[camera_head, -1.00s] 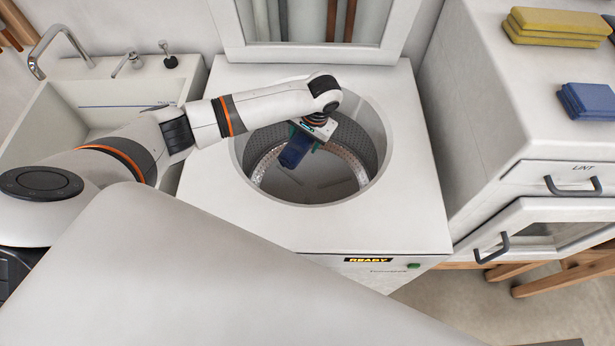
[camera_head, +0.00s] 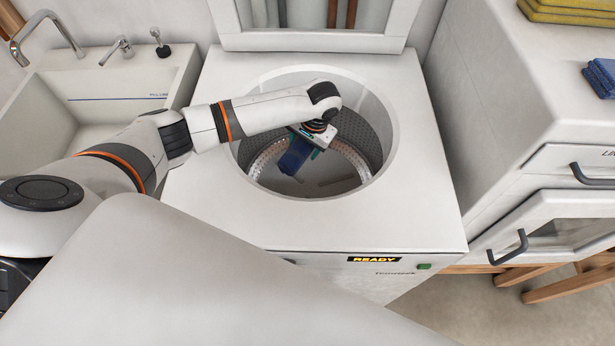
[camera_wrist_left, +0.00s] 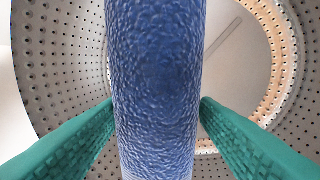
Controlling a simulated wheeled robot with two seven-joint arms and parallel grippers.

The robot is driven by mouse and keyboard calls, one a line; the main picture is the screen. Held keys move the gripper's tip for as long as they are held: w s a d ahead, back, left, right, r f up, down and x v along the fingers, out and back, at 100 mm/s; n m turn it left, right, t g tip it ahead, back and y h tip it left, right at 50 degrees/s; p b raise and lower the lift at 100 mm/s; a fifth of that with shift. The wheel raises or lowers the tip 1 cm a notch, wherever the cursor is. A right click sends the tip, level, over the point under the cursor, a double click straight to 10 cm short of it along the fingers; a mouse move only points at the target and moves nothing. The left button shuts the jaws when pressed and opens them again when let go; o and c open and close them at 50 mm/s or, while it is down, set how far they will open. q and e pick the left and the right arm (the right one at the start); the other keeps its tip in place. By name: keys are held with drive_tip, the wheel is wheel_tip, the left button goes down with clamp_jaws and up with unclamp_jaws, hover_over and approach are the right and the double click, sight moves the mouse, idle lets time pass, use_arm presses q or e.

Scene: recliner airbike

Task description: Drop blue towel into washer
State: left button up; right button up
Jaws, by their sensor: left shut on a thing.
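The washer (camera_head: 228,222) is a white top-loader with its lid up and a round opening in its top. Its perforated metal drum shows inside and also fills the background of the left wrist view (camera_wrist_left: 65,60). My left gripper (camera_head: 292,160) reaches down into the opening. It is shut on a blue towel (camera_head: 294,154), held between its green fingers above the drum floor. The towel (camera_wrist_left: 158,80) stands upright across the middle of the left wrist view and hides part of the drum. My right gripper is not in view.
A white sink (camera_head: 60,92) with a tap stands left of the washer. A white cabinet (camera_head: 490,110) on the right bears folded yellow towels (camera_head: 570,11) and blue towels (camera_head: 603,77). The washer's display (camera_head: 374,259) reads READY. A large pale surface covers the lower foreground.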

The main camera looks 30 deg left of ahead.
use_arm(q)
drive_tip(key=o, duration=1.1)
drive_tip(key=shift+r, duration=0.1)
drive_tip(key=v, duration=1.2)
